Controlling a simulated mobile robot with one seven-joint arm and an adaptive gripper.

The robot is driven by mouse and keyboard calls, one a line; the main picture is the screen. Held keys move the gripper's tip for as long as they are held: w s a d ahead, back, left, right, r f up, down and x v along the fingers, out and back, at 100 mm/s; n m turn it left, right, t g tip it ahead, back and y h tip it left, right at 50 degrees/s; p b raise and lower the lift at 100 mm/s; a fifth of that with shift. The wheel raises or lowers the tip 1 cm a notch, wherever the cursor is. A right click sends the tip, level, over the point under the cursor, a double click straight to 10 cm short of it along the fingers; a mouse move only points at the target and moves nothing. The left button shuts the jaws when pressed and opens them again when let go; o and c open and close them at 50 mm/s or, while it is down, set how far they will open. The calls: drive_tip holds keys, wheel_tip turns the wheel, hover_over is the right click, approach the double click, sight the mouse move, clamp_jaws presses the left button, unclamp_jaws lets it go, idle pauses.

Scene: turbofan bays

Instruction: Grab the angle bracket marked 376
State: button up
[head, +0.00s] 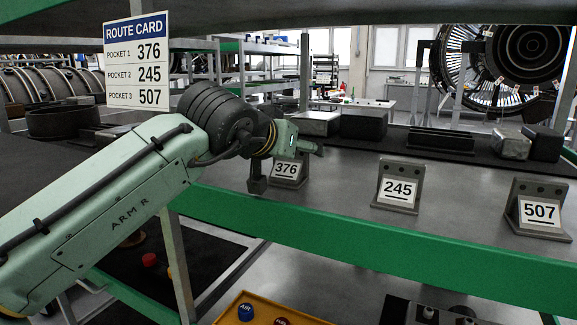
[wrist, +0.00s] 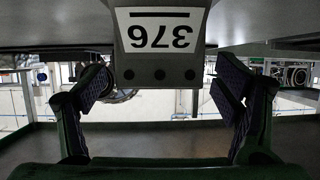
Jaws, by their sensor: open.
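The angle bracket marked 376 (head: 287,171) stands on the grey shelf, partly hidden behind my wrist in the head view. In the wrist view the 376 bracket (wrist: 160,50) appears upside down at the top centre, between the two fingers. My gripper (wrist: 162,95) is open, with one finger on each side of the bracket and a visible gap to both. In the head view my gripper (head: 312,148) is beside and above the bracket, partly hidden by my wrist. The bracket marked 245 (head: 398,186) and the bracket marked 507 (head: 539,209) stand to the right.
A route card (head: 137,55) lists 376, 245 and 507. A green rail (head: 390,245) runs along the shelf's front edge. Dark and metallic blocks (head: 512,145) sit on a black mat behind the brackets. The shelf between brackets is clear.

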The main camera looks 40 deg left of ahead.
drive_tip(key=shift+c, duration=0.5)
drive_tip(key=c, duration=1.3)
drive_tip(key=shift+r, duration=0.1)
